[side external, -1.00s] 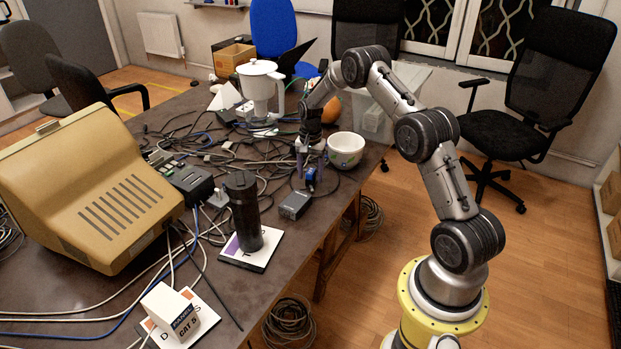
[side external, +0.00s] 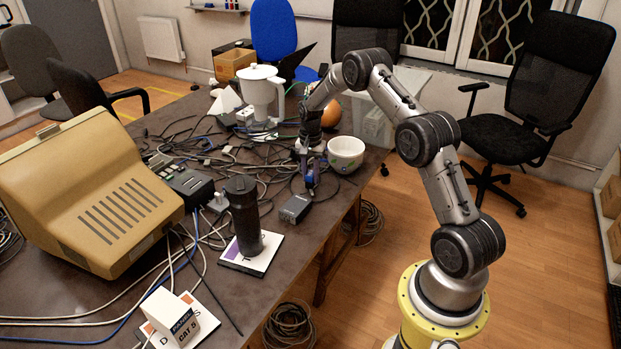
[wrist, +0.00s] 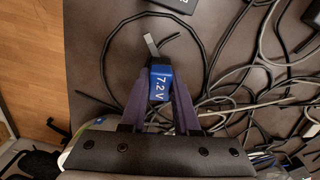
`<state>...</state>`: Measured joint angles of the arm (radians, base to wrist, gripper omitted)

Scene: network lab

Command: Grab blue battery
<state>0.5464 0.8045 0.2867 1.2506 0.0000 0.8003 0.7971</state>
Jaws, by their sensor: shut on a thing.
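The blue battery (wrist: 160,84), marked "7.2 V", lies between the two purple fingers of my gripper (wrist: 160,105) in the wrist view. The fingers press on its two sides. A grey connector on a black lead sticks out from its far end. In the side external view my gripper (side external: 310,180) points down at the table beside the white bowl. The battery there is small and mostly hidden by the fingers. I cannot tell whether it touches the table.
A white bowl (side external: 346,152) stands close to the right of my gripper. A grey box (side external: 295,208) lies just in front. Loose cables cover the table to the left. A black bottle (side external: 243,214) and a white pitcher (side external: 262,92) stand further off.

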